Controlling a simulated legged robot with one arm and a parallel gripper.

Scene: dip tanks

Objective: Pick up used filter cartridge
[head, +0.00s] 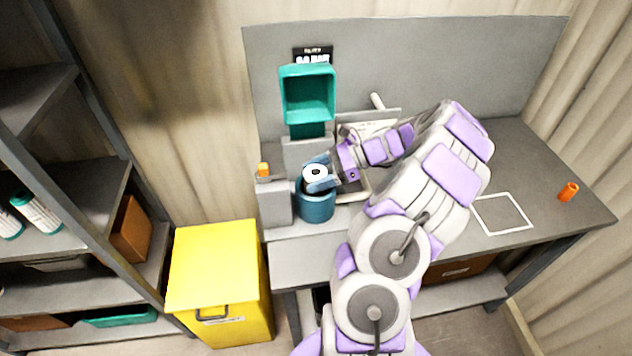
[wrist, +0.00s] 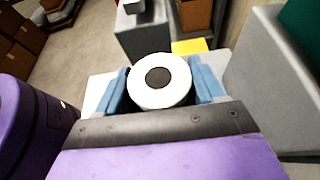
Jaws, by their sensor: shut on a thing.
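The used filter cartridge (head: 315,173) shows as a white round end with a dark centre hole, at the mouth of a blue cylindrical housing (head: 317,207) on the bench. The same white end faces me in the wrist view (wrist: 160,82). My gripper (head: 319,180) is shut on the cartridge, with one blue finger on each side of it; the fingers also show in the wrist view (wrist: 162,88). The cartridge's lower part is hidden, so I cannot tell how far it sits inside the housing.
A yellow lidded bin (head: 213,267) stands left of the bench. A shelf at far left holds white cartridges (head: 36,213). A teal bin (head: 307,94) is above the housing. A white square outline (head: 502,214) and an orange object (head: 568,191) are on the right bench.

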